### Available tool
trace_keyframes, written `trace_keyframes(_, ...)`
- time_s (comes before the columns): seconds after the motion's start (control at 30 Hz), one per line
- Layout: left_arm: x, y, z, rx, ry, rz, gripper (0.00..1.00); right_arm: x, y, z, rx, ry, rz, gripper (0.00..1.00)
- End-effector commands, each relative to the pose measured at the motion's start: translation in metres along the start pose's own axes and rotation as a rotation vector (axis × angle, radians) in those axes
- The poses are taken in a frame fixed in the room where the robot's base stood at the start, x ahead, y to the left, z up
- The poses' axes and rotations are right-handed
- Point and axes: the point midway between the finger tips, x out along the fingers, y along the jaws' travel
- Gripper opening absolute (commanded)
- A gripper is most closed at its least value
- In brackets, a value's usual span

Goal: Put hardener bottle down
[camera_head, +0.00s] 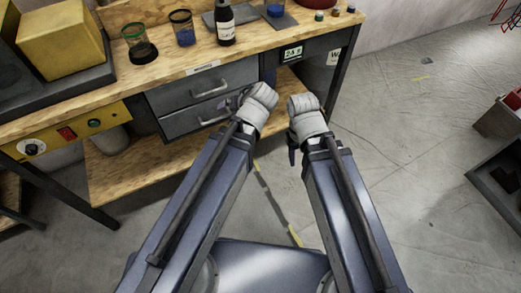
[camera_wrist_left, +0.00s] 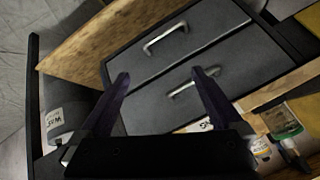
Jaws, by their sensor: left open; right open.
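A dark bottle with a white label (camera_head: 226,26) stands upright on the wooden workbench (camera_head: 180,57); its label is too small to read, so I cannot tell whether it is the hardener bottle. My left gripper (camera_head: 228,104) is in front of the grey drawers, below the bench top and apart from the bottle. In the left wrist view its two dark fingers (camera_wrist_left: 160,77) are spread, with nothing between them. My right gripper (camera_head: 293,150) hangs to the right of the left one, open and empty, largely hidden by its wrist.
A green-marked cup (camera_head: 139,43) and a blue-filled cup (camera_head: 182,28) stand left of the bottle. Several small jars (camera_head: 335,11) stand at the right end. Grey drawers (camera_head: 208,85) sit under the bench top. A dark cart (camera_head: 500,160) stands far right; the floor between is clear.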

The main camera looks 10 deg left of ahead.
Motion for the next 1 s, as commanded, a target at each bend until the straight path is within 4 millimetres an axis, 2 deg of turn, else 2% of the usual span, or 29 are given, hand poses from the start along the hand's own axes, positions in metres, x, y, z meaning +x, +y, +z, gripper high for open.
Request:
trace_keyframes(0.03,-0.006,0.014,0.028,0.088,-0.110,0.054,1.00,0.000,0.000,0.000,0.000,0.000,0.000,0.50)
trace_keyframes(0.1,-0.018,0.033,0.063,0.212,-0.245,0.141,1.00,0.000,0.000,0.000,0.000,0.000,0.000,0.50)
trace_keyframes(0.2,-0.036,0.052,0.101,0.363,-0.383,0.263,1.00,0.000,0.000,0.000,0.000,0.000,0.000,0.50)
trace_keyframes(0.33,-0.056,0.065,0.128,0.490,-0.479,0.376,1.00,0.000,0.000,0.000,0.000,0.000,0.000,0.50)
trace_keyframes(0.47,-0.063,0.070,0.137,0.535,-0.511,0.420,1.00,0.000,0.000,0.000,0.000,0.000,0.000,0.50)
trace_keyframes(0.77,-0.065,0.069,0.136,0.537,-0.511,0.421,1.00,-0.002,0.000,0.000,0.000,0.000,0.000,0.50)
trace_keyframes(0.87,-0.071,0.066,0.131,0.536,-0.510,0.421,1.00,-0.011,0.001,0.001,0.000,0.000,0.000,0.50)
trace_keyframes(1.0,-0.091,0.057,0.117,0.535,-0.510,0.420,1.00,-0.037,0.004,0.002,0.000,0.000,0.000,0.50)
